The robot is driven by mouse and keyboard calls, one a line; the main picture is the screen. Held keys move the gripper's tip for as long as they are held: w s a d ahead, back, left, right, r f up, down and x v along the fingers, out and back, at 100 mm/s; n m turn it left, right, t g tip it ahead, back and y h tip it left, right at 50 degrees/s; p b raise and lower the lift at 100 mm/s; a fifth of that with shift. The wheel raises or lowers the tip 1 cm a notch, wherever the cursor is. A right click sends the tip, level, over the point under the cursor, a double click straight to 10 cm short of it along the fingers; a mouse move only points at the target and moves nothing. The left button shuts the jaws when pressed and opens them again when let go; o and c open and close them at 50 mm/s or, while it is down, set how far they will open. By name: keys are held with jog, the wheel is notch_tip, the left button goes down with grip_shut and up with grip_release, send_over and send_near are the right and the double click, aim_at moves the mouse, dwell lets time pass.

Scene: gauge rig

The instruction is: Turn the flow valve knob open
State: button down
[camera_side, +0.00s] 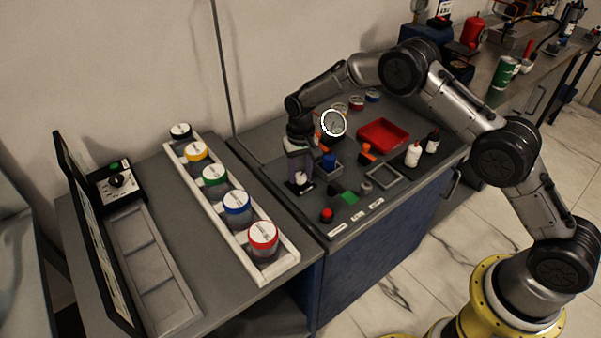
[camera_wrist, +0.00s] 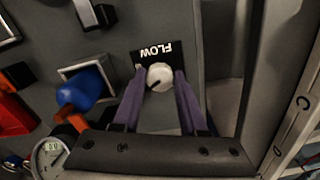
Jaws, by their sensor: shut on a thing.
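The flow valve knob (camera_wrist: 159,77) is a small round white knob with a dark pointer mark. It sits on a black plate (camera_wrist: 150,56) lettered FLOW, upside down in the wrist view. My gripper (camera_wrist: 158,84) has purple fingers, one on each side of the knob, and is shut on it. In the side view my gripper (camera_side: 298,174) points down at the left part of the grey bench, and the white knob (camera_side: 300,178) shows small at its fingertips. The knob's exact angle is hard to read.
A blue object (camera_wrist: 82,91) in a square holder stands close beside my fingers. A round gauge (camera_side: 334,122) is near my wrist. A red tray (camera_side: 383,134) and two small bottles (camera_side: 413,154) are to the right. A rack of colored-lid jars (camera_side: 237,206) stands left.

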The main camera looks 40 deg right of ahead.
aim_at(300, 176)
jog(key=n, duration=0.6)
jog(key=shift+n, duration=0.3)
jog(key=n, duration=0.6)
jog(key=shift+r, duration=0.1)
jog(key=shift+w, duration=0.1)
jog(key=shift+c, duration=2.2)
grip_release()
notch_tip(300, 176, up, 14)
